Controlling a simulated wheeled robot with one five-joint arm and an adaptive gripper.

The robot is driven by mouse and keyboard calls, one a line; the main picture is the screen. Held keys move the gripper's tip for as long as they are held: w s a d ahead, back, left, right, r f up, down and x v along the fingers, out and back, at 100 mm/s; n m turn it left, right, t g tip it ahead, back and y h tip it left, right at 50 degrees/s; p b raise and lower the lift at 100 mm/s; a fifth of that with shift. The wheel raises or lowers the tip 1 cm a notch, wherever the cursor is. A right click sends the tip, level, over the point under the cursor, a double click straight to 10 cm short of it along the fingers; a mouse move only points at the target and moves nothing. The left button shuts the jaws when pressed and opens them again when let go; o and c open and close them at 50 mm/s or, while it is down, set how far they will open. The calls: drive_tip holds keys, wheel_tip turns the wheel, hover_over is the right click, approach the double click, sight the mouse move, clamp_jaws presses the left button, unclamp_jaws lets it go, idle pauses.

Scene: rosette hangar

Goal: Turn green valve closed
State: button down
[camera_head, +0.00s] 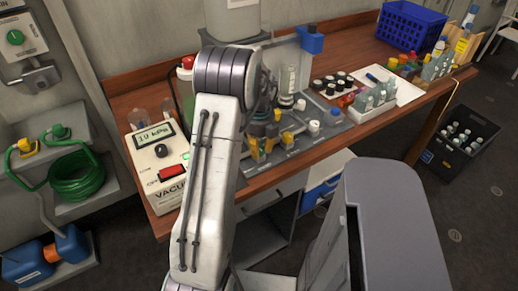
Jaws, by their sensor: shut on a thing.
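My arm reaches over the wooden bench and covers much of the glassware rig. Dark parts of my gripper (266,92) show just right of the arm, at the rig. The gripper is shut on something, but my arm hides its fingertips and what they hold. Yellow fittings (287,138) and white fittings show low on the rig, with a small green spot among them. I cannot make out the green valve there. At the left, a green knob (58,131) sits by a coiled green hose (78,175), and another green knob (15,37) is on a wall panel.
A vacuum controller (155,160) reading 10 kPa stands left of my arm. Dark-capped vials (332,84), a bottle rack (372,102) and a blue crate (411,25) are on the bench to the right. A black crate (462,138) of bottles stands on the floor.

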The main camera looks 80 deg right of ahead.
drive_tip(key=shift+a+f, duration=0.1)
drive_tip(key=shift+f, duration=0.05)
idle(0.4)
drive_tip(key=c, duration=0.9)
unclamp_jaws()
drive_tip(key=shift+o, duration=0.2)
wheel_tip(320, 180, up, 12)
idle(0.6)
